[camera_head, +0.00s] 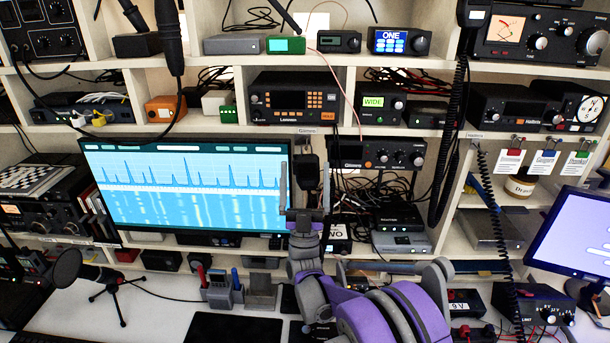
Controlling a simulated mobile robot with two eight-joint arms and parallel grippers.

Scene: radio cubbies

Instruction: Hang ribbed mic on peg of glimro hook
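My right gripper (305,188) is raised in the middle of the view, in front of the shelves. Its two fingers point up and stand apart. A small dark body (308,170), which looks like a hand mic, shows between the fingers, just below the Glimro label (307,131). Gaps show beside it, so the fingers do not look closed on it. I cannot make out its ribs, and any hook or peg behind it is hidden or too small to tell. Another dark hand mic (474,12) is at the top with a coiled cord. My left gripper is not in view.
A wide blue monitor (185,185) stands just left of my gripper. A radio (378,153) sits in the cubby to the right. A thick black microphone (168,38) hangs at upper left. Coiled cords (450,130) hang at right. A desk microphone (67,268) stands at lower left.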

